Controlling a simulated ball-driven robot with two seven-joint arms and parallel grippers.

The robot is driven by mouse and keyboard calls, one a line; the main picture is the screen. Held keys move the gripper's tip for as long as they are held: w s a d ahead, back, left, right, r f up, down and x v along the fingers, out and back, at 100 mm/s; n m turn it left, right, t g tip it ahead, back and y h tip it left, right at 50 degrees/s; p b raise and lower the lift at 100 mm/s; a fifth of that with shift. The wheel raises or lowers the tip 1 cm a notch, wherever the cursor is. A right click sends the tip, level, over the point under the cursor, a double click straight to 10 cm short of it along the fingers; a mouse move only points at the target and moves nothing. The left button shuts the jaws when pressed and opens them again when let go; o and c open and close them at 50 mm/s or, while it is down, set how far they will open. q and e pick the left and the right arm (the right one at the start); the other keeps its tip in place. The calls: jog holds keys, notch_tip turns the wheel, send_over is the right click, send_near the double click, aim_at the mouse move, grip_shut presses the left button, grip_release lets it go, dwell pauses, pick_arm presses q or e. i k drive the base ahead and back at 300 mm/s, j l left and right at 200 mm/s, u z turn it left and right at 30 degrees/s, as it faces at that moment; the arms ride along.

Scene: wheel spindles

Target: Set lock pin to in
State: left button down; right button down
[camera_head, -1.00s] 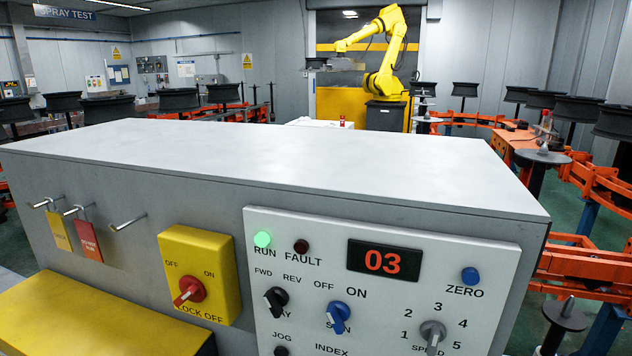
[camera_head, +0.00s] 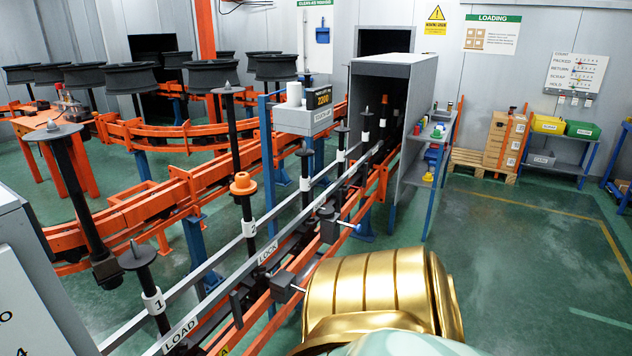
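A dark block (camera_head: 330,226) on the near side of the spindle rail carries a pin with a blue knob (camera_head: 357,228) sticking out to the right. A second dark block (camera_head: 282,283) nearer to me has a thin metal pin (camera_head: 298,289) sticking out. A LOCK label (camera_head: 267,251) is on the rail between them. I cannot tell which one is the lock pin, or whether either is in or out. Gold and pale parts of my own arm fill the bottom right. Neither gripper shows.
Spindle 1 (camera_head: 150,288) and spindle 2 with an orange cap (camera_head: 244,190) stand along the rail. A grey booth (camera_head: 384,72) stands at the rail's far end. A shelf (camera_head: 420,160) is beside it. The green floor (camera_head: 510,260) to the right is mostly clear.

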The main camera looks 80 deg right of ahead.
aim_at(294, 286)
jog(key=z, duration=2.3)
